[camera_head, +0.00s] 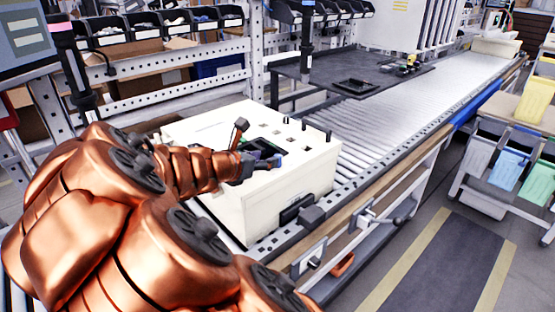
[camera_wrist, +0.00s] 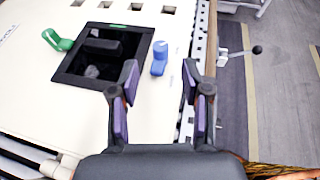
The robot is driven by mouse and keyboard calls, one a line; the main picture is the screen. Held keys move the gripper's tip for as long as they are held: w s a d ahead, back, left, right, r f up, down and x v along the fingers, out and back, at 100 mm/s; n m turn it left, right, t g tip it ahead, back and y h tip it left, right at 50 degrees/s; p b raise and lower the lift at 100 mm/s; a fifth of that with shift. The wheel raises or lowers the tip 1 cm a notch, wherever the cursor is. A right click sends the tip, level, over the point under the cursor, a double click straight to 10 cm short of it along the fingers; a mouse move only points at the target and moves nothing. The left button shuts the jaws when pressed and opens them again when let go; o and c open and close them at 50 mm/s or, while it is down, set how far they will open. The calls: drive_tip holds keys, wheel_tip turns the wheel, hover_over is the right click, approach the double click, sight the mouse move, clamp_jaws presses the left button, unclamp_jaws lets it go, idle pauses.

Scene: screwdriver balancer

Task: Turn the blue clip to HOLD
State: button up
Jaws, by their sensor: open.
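The blue clip (camera_wrist: 159,57) stands on the top of a cream-white box (camera_wrist: 40,80), to the right of a dark square opening (camera_wrist: 105,55). A green clip (camera_wrist: 57,40) is on the opening's left side. My gripper (camera_wrist: 161,70) is open, its two fingers apart, with the blue clip showing between and just beyond the fingertips in the wrist view. I cannot tell if either finger touches it. In the head view my gripper (camera_head: 262,165) is low over the white box (camera_head: 235,205), and it hides the blue clip's details. No HOLD marking is readable.
The box sits on a roller conveyor (camera_head: 395,105) that runs to the back right. A dark table (camera_head: 345,72) stands behind the conveyor.

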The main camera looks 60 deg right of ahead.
sight(278, 156)
drive_tip(key=shift+x, duration=3.65)
clamp_jaws()
